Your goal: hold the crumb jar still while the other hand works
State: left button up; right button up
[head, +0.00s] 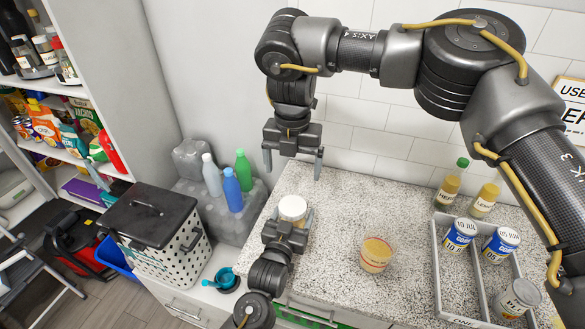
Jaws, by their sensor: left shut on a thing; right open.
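A jar with a white lid (293,207) stands on the speckled counter near its left edge; I take it to be the crumb jar. My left gripper (289,222) is shut on this jar from the front, and the gripper hides its lower part. My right gripper (293,158) is open and empty, pointing down above and behind the jar, with its fingers wide apart.
A clear cup with tan contents (376,254) stands on the speckled counter (345,215) to the right. A perforated bin (188,250) stands left.

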pick_arm(q)
jog(key=o, duration=1.9)
jog(key=shift+o, duration=0.2)
jog(key=b+v, duration=0.2)
jog(key=v, duration=0.9)
jog(key=shift+b, duration=0.4)
